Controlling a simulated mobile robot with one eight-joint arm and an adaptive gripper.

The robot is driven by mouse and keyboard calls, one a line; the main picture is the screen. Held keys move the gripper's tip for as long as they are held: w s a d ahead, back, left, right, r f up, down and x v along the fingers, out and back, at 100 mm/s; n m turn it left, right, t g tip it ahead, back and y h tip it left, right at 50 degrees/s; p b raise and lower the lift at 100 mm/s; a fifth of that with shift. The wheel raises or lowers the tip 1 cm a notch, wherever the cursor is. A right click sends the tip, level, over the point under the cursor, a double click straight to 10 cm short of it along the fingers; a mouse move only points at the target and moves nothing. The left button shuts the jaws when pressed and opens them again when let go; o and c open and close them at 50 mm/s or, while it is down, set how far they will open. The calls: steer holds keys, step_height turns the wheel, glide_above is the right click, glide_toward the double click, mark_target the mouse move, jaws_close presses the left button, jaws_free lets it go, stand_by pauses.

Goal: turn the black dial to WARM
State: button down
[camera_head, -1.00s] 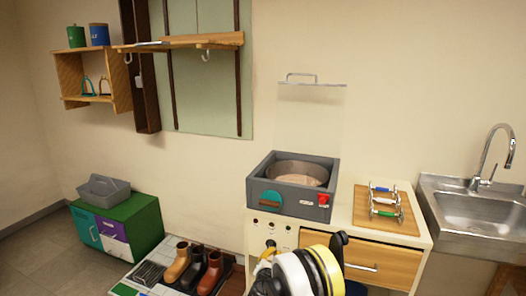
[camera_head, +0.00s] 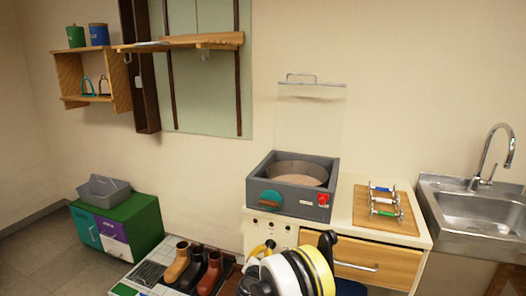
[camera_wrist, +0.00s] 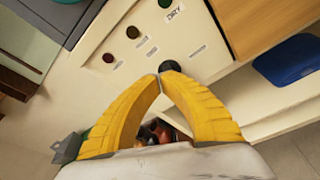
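The black dial (camera_wrist: 170,66) sits on the cream cabinet front in the wrist view, just beyond my fingertips. Several small labels lie around it; only DRY is readable, farther up the panel, and I cannot read WARM. My gripper (camera_wrist: 159,77) has two yellow fingers whose tips meet at the dial's lower left edge. I see no gap between the tips and cannot tell whether they touch the dial. In the head view my gripper (camera_head: 264,248) is at the cabinet front (camera_head: 285,238), covering part of the dial area.
A grey box with a round pan (camera_head: 298,172) stands on the cabinet, beside a wooden board with several coloured-handled pieces (camera_head: 385,207). A wooden drawer (camera_head: 380,265) is right of the dial. A sink (camera_head: 480,205) stands further right, boots (camera_head: 195,268) on the floor left.

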steer(key=shift+d+r+x, duration=0.1)
steer(key=shift+r+x, duration=0.05)
steer(key=shift+x, duration=0.7)
steer(key=shift+d+r+x, duration=0.1)
steer(key=shift+r+x, duration=0.1)
steer(key=shift+x, duration=0.65)
steer(key=shift+d+r+x, duration=0.1)
steer(key=shift+r+x, duration=0.05)
steer(key=shift+x, duration=0.65)
steer(key=shift+d+f, duration=0.15)
steer(key=shift+d, duration=0.2)
steer(key=shift+s+d+f, duration=0.2)
steer(key=shift+d, duration=0.2)
steer(key=shift+s+d+f, duration=0.2)
steer(key=shift+d+f, duration=0.2)
steer(key=shift+d, duration=0.05)
steer(key=shift+d+f, duration=0.15)
steer(key=shift+s+d, duration=0.1)
steer(key=shift+d, duration=0.1)
steer(key=f+v, duration=0.1)
steer(key=v, duration=0.5)
steer(key=shift+a, duration=0.3)
